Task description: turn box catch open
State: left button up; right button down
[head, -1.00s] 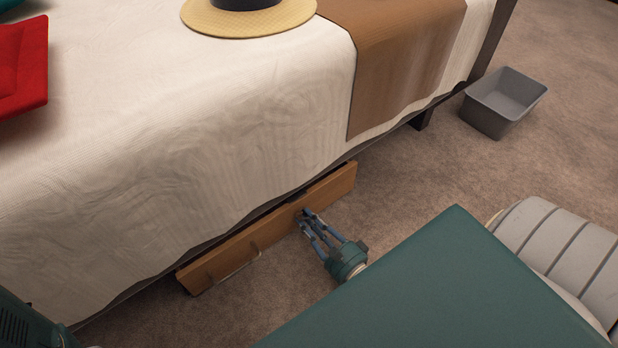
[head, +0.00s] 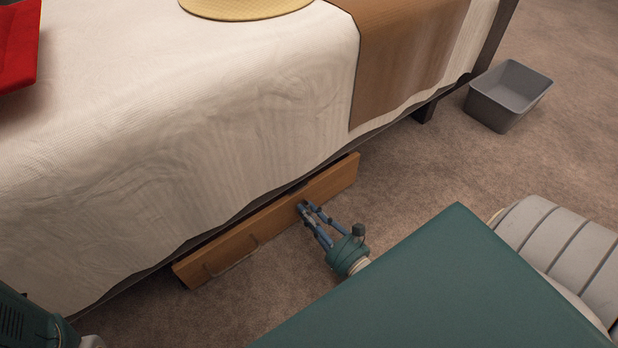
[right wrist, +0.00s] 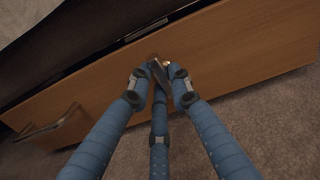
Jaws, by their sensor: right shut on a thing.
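A long wooden box front (head: 320,185) sticks out from under the bed's side; it fills much of the right wrist view (right wrist: 240,60). My right gripper (head: 302,208) is at the upper middle of this front, with its fingers drawn together. In the right wrist view, the fingertips (right wrist: 160,75) are closed on a small catch (right wrist: 154,58) near the top edge of the board. The fingers hide most of the catch, so its exact angle cannot be told. My left gripper is not in view; only part of my left arm shows at the lower left.
A thin bar handle (right wrist: 45,130) is on the left part of the box front. The bed (head: 220,110) with a white cover overhangs the box. A grey bin (head: 508,95) stands on the carpet at the upper right. Carpet beside the box is clear.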

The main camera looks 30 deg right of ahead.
jog(key=shift+m, duration=0.6)
jog(key=c, duration=1.6)
grip_release()
jog(key=shift+o, duration=0.2)
jog(key=s, duration=1.2)
jog(key=shift+d, duration=0.45)
